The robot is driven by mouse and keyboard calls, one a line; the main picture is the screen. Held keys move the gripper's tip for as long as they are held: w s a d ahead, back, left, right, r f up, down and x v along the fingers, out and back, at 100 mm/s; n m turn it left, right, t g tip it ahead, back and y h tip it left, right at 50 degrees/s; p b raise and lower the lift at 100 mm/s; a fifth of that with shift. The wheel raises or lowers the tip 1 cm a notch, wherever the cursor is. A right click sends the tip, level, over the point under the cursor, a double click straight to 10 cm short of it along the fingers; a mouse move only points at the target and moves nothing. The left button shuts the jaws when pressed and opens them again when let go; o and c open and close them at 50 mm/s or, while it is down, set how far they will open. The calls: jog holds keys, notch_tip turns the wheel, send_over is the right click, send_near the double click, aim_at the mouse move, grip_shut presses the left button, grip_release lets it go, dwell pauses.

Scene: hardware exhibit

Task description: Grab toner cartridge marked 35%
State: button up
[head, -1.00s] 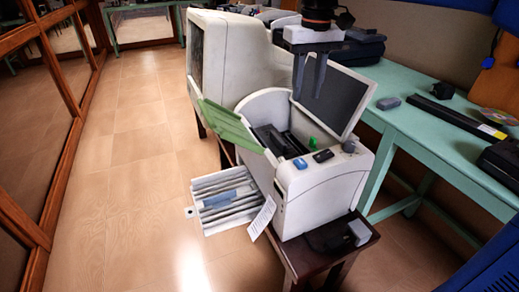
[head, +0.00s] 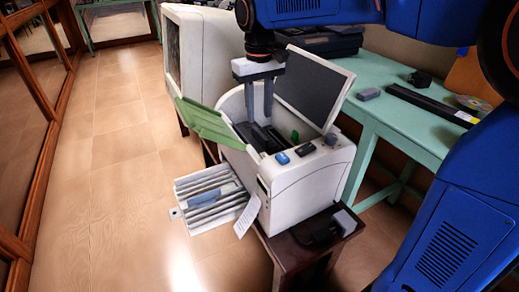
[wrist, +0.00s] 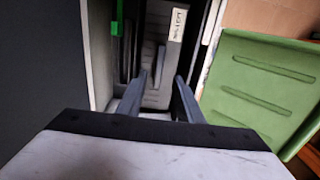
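My gripper (head: 259,118) points down into the open top of a white printer (head: 310,180), its two fingers apart with nothing visible between them. In the wrist view, the fingertips (wrist: 160,80) sit over the printer's inner bay. A grey part with a small white label (wrist: 177,22) lies in that bay beyond the fingertips; the label's print is too small to read. Dark parts (head: 262,138) in the bay also show in the head view, partly behind the fingers. No 35% mark can be read on anything.
A green flap (head: 205,122) stands open left of the bay, and a grey lid (head: 313,88) is raised behind. A pulled-out tray (head: 212,190) juts out left. A small grey box (head: 344,222) is on the dark stand. A green table (head: 395,125) is behind right.

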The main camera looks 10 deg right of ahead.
aim_at(260, 132)
jog(key=shift+d+f, duration=0.1)
jog(key=shift+f, duration=3.25)
grip_shut()
